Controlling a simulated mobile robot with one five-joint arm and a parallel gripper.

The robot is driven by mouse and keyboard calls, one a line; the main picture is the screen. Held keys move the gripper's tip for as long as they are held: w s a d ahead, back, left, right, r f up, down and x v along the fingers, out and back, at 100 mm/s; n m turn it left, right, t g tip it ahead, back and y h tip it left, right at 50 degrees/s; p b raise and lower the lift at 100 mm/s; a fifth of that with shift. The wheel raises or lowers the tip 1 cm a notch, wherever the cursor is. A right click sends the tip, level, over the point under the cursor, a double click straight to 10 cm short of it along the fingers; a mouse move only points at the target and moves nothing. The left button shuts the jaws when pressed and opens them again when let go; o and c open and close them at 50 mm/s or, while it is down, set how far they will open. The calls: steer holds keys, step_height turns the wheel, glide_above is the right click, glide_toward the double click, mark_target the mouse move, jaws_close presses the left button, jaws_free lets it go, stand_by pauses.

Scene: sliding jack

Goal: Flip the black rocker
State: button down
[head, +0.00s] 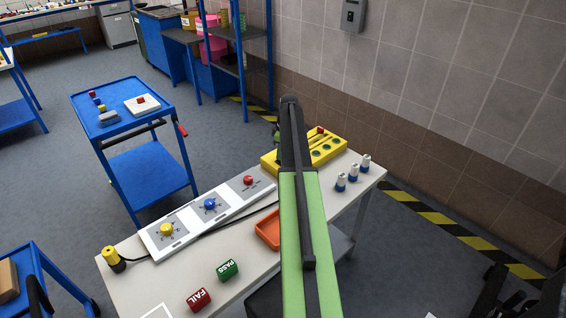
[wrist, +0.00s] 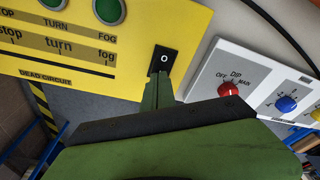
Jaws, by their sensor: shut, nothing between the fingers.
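The black rocker (wrist: 165,57) is a small dark rectangle with a white "O" mark, set at the edge of a yellow panel (wrist: 185,20) in the wrist view. My gripper (wrist: 159,76) is shut and empty. Its green fingertips overlap the rocker's lower end in the picture; I cannot tell whether they touch it. In the head view the yellow box (head: 340,147) stands at the far end of the bench, partly hidden by my arm. The rocker is hidden there.
A white panel (wrist: 215,62) with a red knob (wrist: 230,90) and a blue knob (wrist: 287,103) lies right beside the yellow box.

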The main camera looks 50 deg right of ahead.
steer(key=shift+f+b, duration=0.3)
steer(key=shift+f, duration=0.05)
steer(key=shift+r, duration=0.1)
step_height(320, 180, up, 7)
steer(key=p, duration=0.7)
